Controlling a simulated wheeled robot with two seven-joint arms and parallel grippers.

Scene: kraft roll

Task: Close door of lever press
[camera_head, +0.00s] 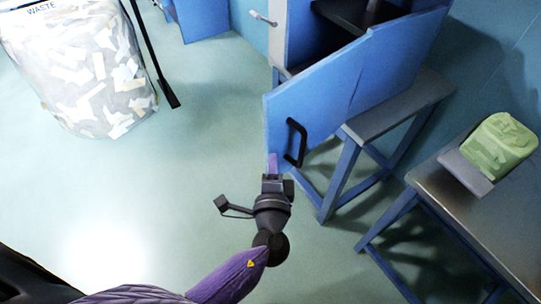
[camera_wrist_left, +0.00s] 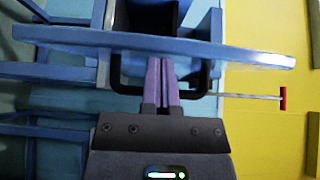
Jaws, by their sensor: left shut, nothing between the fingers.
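The lever press (camera_head: 297,40) is a blue cabinet on a blue stand, with a dark inside. Its blue door (camera_head: 345,85) stands open, swung out toward me. A black bar handle (camera_head: 296,143) is on the door's outer face near its free edge; it also shows in the left wrist view (camera_wrist_left: 204,82). My left gripper (camera_head: 272,163) is at the door's free edge beside the handle. In the left wrist view its purple fingers (camera_wrist_left: 161,80) are together, with nothing between them, and lie within the handle's outline. I cannot tell whether they touch the door. My right gripper is not in view.
A metal table (camera_head: 500,225) at the right holds a green bundle (camera_head: 499,143) on a grey base. A clear waste bag (camera_head: 80,70) stands at the upper left. A lever with a red end (camera_wrist_left: 283,98) sticks out at the right.

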